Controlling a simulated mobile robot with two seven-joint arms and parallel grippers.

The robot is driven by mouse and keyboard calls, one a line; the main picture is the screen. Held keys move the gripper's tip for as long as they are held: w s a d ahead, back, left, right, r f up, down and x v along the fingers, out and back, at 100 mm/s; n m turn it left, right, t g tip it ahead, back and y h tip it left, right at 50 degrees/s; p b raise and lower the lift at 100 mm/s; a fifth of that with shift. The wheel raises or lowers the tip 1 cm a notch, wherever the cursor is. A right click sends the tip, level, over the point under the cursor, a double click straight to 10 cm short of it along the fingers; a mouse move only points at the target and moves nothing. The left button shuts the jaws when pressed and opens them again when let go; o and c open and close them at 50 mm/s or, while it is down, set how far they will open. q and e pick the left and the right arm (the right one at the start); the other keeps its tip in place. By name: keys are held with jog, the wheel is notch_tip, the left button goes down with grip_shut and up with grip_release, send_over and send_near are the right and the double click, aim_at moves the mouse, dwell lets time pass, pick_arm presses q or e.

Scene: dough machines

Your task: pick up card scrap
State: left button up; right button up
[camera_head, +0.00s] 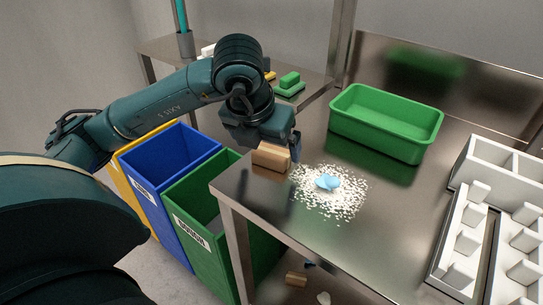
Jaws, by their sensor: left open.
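A brown cardboard-coloured block (271,156), which looks like the card scrap, lies on the metal table near its left corner. My left gripper (279,146) is open and low over the table, right at this block. One dark finger shows at the block's right end. The other finger is hidden, so I cannot tell whether the fingers touch the block. My right gripper is not in view.
White crumbs (342,204) with a light blue piece (327,182) lie beside the block. A green tub (387,122) stands behind; white racks (461,243) stand at right. Blue (170,165), green (205,215) and yellow (134,205) bins stand left.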

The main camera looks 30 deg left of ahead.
aim_at(271, 152)
pick_arm(q)
jog(key=shift+x, duration=1.5)
jog(key=shift+w, duration=0.1)
jog(key=shift+c, duration=0.3)
jog(key=c, duration=1)
jog(key=shift+r, duration=0.1)
